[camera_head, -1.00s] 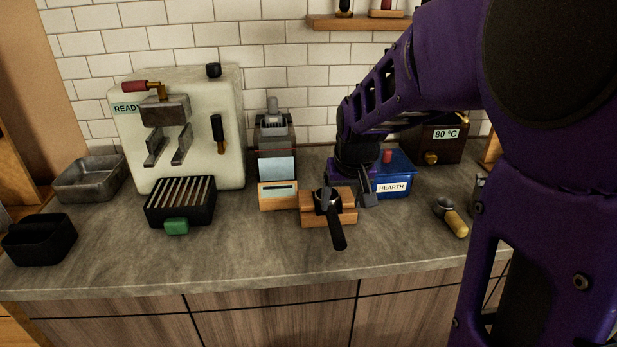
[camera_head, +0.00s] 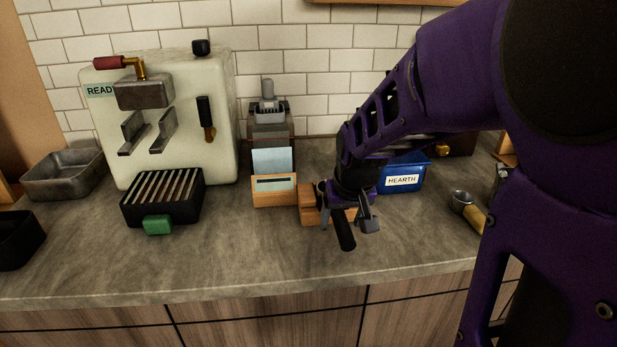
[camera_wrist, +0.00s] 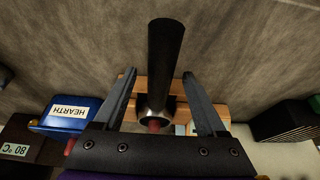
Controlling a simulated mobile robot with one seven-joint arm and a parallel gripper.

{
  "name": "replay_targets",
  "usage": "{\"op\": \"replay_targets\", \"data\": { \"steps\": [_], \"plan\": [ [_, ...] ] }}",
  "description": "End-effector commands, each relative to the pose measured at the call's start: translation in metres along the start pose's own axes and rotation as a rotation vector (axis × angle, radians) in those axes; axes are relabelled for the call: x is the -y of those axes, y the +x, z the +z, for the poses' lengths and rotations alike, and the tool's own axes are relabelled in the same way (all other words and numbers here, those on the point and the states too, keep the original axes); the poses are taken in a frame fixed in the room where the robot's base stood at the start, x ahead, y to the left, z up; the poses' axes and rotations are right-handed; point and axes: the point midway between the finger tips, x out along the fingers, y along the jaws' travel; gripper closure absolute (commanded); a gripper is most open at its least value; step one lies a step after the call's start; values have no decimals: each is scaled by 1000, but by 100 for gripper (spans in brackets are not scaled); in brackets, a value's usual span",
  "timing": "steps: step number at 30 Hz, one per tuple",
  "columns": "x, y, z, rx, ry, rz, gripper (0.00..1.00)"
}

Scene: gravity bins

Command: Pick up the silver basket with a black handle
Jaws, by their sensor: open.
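The silver basket with a black handle rests on a wooden block (camera_head: 308,204); its black handle (camera_head: 343,235) points toward the counter's front edge. In the head view the basket part is mostly hidden by my gripper (camera_head: 350,222). In the wrist view the black handle (camera_wrist: 165,60) and silver basket (camera_wrist: 156,112) lie between my two open fingers (camera_wrist: 159,74). The fingers stand apart on either side, with gaps to the handle. I cannot tell how far above it they are.
A blue HEARTH box (camera_head: 402,179) is just right of my gripper. A card holder (camera_head: 273,190) stands left of the block, with a black slatted tray (camera_head: 163,205) and espresso machine (camera_head: 165,120) beyond. A wooden-handled scoop (camera_head: 468,210) lies right. The front counter is clear.

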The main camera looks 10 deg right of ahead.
Motion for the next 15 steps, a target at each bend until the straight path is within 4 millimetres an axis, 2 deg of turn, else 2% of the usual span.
{"op": "replay_targets", "data": {
  "steps": [7,15],
  "plan": [
    [0,0,1,-1,0,0,28],
    [0,1,1,0,0,0,77]
  ]
}}
